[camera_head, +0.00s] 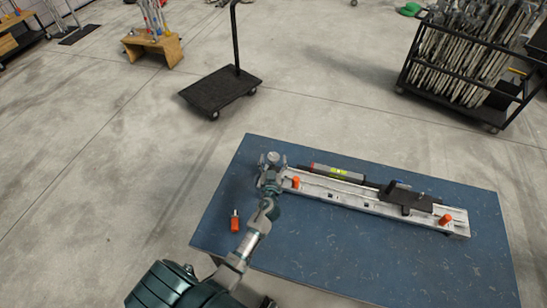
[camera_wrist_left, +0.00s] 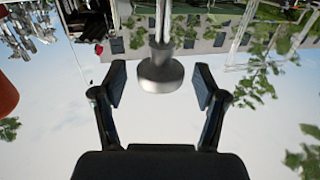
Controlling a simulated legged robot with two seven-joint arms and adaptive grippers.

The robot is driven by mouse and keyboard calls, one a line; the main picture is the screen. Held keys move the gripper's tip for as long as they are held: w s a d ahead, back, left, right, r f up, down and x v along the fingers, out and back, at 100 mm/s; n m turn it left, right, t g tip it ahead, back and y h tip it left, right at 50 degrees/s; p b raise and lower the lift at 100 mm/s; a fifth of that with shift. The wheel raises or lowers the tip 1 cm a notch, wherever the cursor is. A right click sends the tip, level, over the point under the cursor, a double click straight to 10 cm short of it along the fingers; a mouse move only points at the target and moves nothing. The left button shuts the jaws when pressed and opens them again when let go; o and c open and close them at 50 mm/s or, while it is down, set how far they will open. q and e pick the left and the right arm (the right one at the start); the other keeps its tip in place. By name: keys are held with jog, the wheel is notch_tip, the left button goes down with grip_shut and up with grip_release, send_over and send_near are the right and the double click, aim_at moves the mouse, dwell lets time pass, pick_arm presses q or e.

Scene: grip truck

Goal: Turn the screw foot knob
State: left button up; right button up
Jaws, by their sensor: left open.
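The screw foot knob, a round silver-grey metal piece, shows in the head view (camera_head: 273,157) at the left end of a long metal rail (camera_head: 345,197) on the blue table. In the left wrist view the knob (camera_wrist_left: 160,73) hangs from a thin shaft, centred between my fingers, with space visible on both sides. My left gripper (camera_head: 270,169) is open at the rail's left end; its two spread fingers also show in the left wrist view (camera_wrist_left: 160,88). Its grip area is partly hard to make out in the head view. My right gripper is not in view.
The blue table (camera_head: 350,250) has bare room in front of the rail. An orange-handled tool (camera_head: 235,222) lies left of my arm. Orange knobs (camera_head: 446,219) and a dark clamp block (camera_head: 405,199) sit on the rail. A black cart (camera_head: 220,90) stands behind.

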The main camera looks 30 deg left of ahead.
pick_arm(q)
jog(key=v, duration=1)
jog(key=shift+s, duration=0.15)
jog(key=shift+d+f, duration=0.1)
dwell(0.6)
